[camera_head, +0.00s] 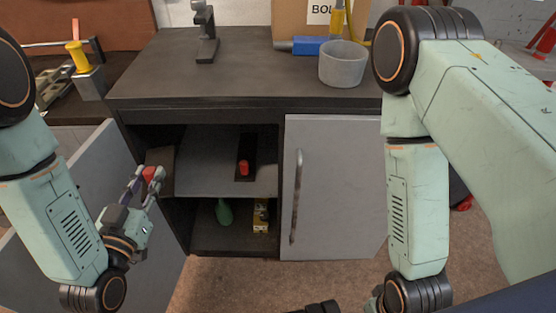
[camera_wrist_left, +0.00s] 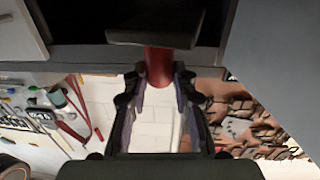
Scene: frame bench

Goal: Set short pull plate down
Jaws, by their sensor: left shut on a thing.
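My left gripper (camera_head: 147,180) is shut on the red knob of the short pull plate (camera_head: 160,165), just at the left side of the open cabinet bay. In the left wrist view the red knob sits between the fingers (camera_wrist_left: 158,88), and the dark plate (camera_wrist_left: 155,30) extends beyond them. The plate is held at about the height of the middle shelf (camera_head: 205,178). Another, longer dark plate (camera_head: 246,145) with a red knob lies on that shelf. Only dark parts near my right wrist show at the bottom edge, and its fingers cannot be made out.
The left cabinet door (camera_head: 95,170) stands open; the right door (camera_head: 340,190) is shut. A green bottle-like thing (camera_head: 224,212) and a yellow box (camera_head: 261,215) stand on the lower level. A grey cup (camera_head: 343,66) is on the bench top. The shelf's left part is clear.

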